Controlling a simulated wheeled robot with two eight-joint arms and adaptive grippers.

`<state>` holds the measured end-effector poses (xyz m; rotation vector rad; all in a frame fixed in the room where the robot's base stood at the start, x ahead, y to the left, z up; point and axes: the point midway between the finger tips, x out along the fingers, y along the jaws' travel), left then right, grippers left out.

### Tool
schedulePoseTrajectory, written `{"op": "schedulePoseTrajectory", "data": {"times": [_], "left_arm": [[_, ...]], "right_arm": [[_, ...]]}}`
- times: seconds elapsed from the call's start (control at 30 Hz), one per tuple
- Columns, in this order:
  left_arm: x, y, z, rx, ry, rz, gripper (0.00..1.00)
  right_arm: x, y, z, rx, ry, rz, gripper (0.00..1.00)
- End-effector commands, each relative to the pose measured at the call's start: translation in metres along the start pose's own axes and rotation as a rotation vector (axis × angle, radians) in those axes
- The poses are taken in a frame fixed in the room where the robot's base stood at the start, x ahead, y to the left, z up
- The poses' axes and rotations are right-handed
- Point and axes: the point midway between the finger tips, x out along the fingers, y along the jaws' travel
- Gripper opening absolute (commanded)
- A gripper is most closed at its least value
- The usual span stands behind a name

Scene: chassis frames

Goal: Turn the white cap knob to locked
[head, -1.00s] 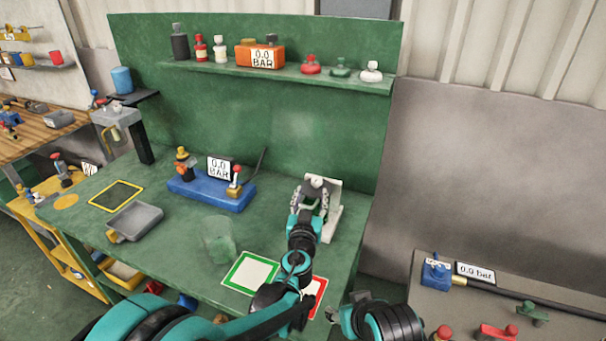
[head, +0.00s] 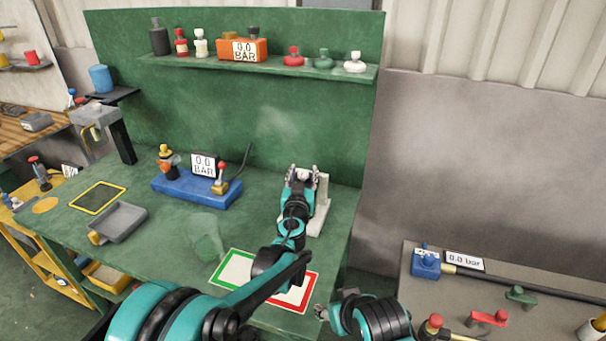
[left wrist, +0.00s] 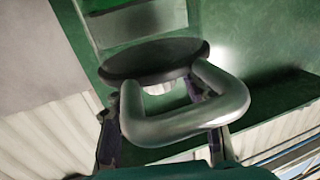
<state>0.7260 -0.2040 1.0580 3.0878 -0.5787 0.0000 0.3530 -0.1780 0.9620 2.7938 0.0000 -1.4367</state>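A white rounded knob (head: 303,173) shows at the top of a white upright stand (head: 322,205) at the right end of the green bench. My left gripper (head: 302,170) is at the stand, its two fingers apart on either side of the knob; I cannot tell whether they touch it. The arm hides the lower front of the stand. In the left wrist view, a thick grey bent loop (left wrist: 190,124) and a dark disc (left wrist: 150,62) lie in front of the spread fingers. My right gripper (head: 322,312) is low at the front, away from the bench fittings.
A blue base (head: 197,190) with a gauge and a red-topped lever stands left of the stand. A grey tray (head: 122,222) and a green-and-red-bordered mat (head: 232,270) lie on the bench. The shelf (head: 255,66) above holds bottles and coloured knobs, one white (head: 355,62).

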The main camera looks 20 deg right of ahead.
Motion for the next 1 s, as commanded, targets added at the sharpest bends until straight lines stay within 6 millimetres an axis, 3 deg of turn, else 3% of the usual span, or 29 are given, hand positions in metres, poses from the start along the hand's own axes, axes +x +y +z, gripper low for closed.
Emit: {"op": "schedulePoseTrajectory", "data": {"times": [0.03,0.13,0.57,1.0], "left_arm": [[-0.0001,0.0000,0.0000,0.000,0.000,0.000,0.26],[-0.0001,0.0000,0.0000,0.000,0.000,0.000,0.00],[-0.0002,-0.0011,-0.0004,0.000,0.000,0.053,0.00],[0.0007,-0.0038,-0.0006,0.000,0.000,0.389,0.00]], "right_arm": [[0.0000,0.0000,0.0000,0.000,0.000,0.000,0.49],[0.0000,0.0000,0.0000,0.000,0.000,0.000,0.49],[-0.0012,0.0000,-0.0008,0.000,0.000,0.000,0.49],[-0.0072,0.0000,-0.0052,0.000,0.000,0.000,0.49]]}}
